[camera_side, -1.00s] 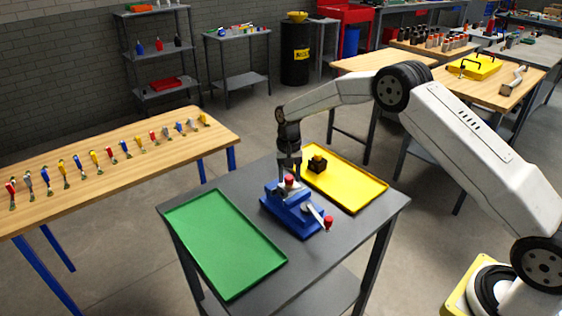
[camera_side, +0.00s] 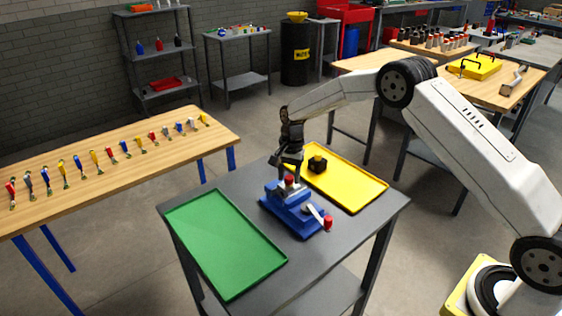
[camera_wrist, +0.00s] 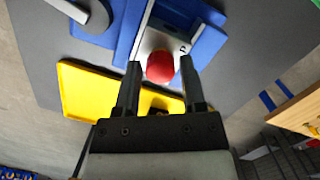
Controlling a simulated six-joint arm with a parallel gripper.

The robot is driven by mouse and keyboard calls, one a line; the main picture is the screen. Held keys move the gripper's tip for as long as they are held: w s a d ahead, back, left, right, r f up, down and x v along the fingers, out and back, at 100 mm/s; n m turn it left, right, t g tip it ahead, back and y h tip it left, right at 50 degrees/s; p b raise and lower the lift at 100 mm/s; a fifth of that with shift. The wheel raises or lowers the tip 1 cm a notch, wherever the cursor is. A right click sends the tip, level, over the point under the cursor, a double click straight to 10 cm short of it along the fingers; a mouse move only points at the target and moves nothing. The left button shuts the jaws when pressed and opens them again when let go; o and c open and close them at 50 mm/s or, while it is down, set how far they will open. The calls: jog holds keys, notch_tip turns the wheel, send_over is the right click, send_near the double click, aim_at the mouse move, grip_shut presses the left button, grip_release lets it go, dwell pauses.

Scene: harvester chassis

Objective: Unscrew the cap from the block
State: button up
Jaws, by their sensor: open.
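A red cap (camera_side: 289,180) sits on a pale metal block (camera_side: 294,189) that stands in a blue vise (camera_side: 292,209) on the grey table. In the wrist view the round red cap (camera_wrist: 160,67) shows between and slightly beyond my fingertips, with the pale block (camera_wrist: 151,42) and the blue vise (camera_wrist: 205,42) around it. My gripper (camera_wrist: 161,70) is open, with one finger on each side of the cap and a visible gap at both sides. In the side view my gripper (camera_side: 287,166) is tilted, just above the cap. The block's lower part is hidden.
A green tray (camera_side: 225,243) lies to the left, empty. A yellow tray (camera_side: 352,189) lies behind and right, holding a small black block with a yellow top (camera_side: 317,164). The vise handle with a red end (camera_side: 328,222) sticks out toward the front right.

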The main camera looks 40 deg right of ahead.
jog(key=shift+m, duration=0.4)
jog(key=m, duration=0.4)
jog(key=shift+m+t, duration=0.3)
jog(key=shift+t, duration=0.1)
grip_shut()
dwell(0.4)
jog(key=n, duration=0.5)
jog(key=shift+g, duration=0.4)
